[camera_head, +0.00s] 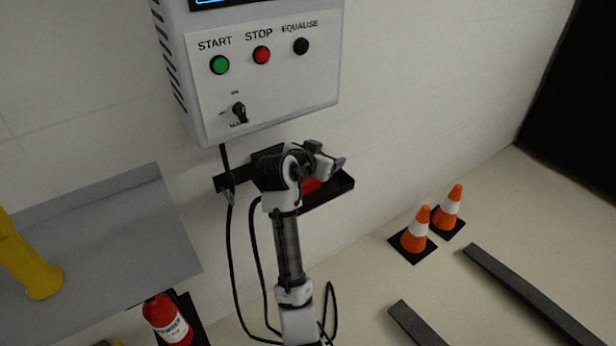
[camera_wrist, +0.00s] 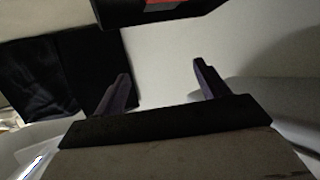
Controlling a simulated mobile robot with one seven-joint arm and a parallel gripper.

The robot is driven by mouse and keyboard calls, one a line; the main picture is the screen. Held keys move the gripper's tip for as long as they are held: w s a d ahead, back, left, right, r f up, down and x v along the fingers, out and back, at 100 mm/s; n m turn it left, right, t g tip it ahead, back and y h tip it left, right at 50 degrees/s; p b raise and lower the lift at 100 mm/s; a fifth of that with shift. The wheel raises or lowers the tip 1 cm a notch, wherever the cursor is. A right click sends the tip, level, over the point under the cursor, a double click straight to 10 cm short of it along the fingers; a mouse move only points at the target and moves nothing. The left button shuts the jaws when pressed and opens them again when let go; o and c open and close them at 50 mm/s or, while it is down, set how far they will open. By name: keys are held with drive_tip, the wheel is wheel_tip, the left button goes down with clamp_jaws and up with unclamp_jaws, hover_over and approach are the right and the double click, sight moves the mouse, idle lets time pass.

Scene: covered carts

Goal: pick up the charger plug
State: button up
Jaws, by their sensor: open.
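I cannot make out the charger plug with certainty. A red piece (camera_head: 311,185) shows in a black holder (camera_head: 335,196) on the wall below the charger cabinet, partly hidden behind my arm. In the wrist view a bit of the red piece (camera_wrist: 165,3) shows at the top edge, in the black holder (camera_wrist: 130,14). My gripper (camera_head: 338,163) is beside the holder in the head view, its fingers small there. In the wrist view my gripper (camera_wrist: 160,72) is open, with nothing between its fingers. The holder lies beyond the fingertips.
The charger cabinet (camera_head: 325,85) has buttons and a key switch. Black cables (camera_head: 231,250) hang below it beside my arm.

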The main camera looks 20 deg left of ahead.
drive_tip(key=m+g+h, duration=0.2)
hover_over(305, 183)
drive_tip(key=s+a, duration=0.1)
drive_tip(key=a, duration=0.1)
drive_tip(key=shift+s+f, duration=0.15)
drive_tip(key=shift+f, duration=0.75)
drive_tip(key=s+a+m+g+h, duration=0.1)
drive_tip(key=s+a+m+h, duration=0.2)
drive_tip(key=s+a, duration=0.3)
drive_tip(key=b+x, duration=0.1)
drive_tip(key=x, duration=0.6)
drive_tip(key=shift+s+d+f+b, duration=0.15)
drive_tip(key=shift+s+f+b, duration=0.05)
drive_tip(key=shift+b, duration=0.2)
drive_tip(key=b+x, duration=0.1)
drive_tip(key=x, duration=0.3)
drive_tip(key=shift+f, duration=0.2)
drive_tip(key=shift+w+d+f, duration=0.1)
drive_tip(key=shift+w+d, duration=0.15)
drive_tip(key=shift+w, duration=0.1)
drive_tip(key=c, duration=1.1)
drive_tip(key=shift+c, duration=0.7)
drive_tip(key=shift+b, duration=0.45)
